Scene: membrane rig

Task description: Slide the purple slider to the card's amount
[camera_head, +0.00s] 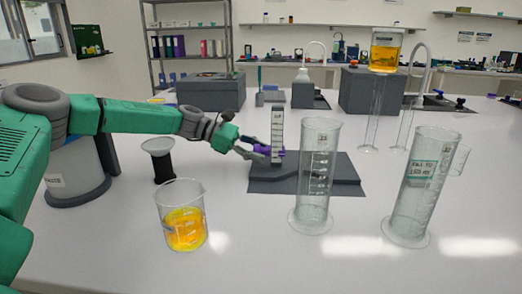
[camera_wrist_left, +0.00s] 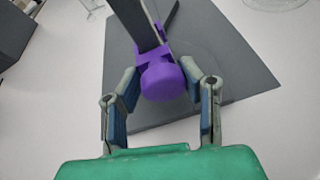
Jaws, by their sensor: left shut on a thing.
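The purple slider (camera_head: 262,149) sits low on an upright pale scale post (camera_head: 277,130) that rises from a dark grey base (camera_head: 345,170). My left gripper (camera_head: 252,150) reaches it from the left. In the left wrist view the slider's round purple knob (camera_wrist_left: 163,82) is between the two fingers of my left gripper (camera_wrist_left: 161,76), which is shut on it. My right gripper is not in view.
A beaker of orange liquid (camera_head: 185,230) stands in front of my left arm. A black-and-clear funnel-topped piece (camera_head: 162,165) is behind it. A tall clear cylinder (camera_head: 314,180) stands just right of the post. Another vessel of orange liquid (camera_head: 385,55) is raised at the back right.

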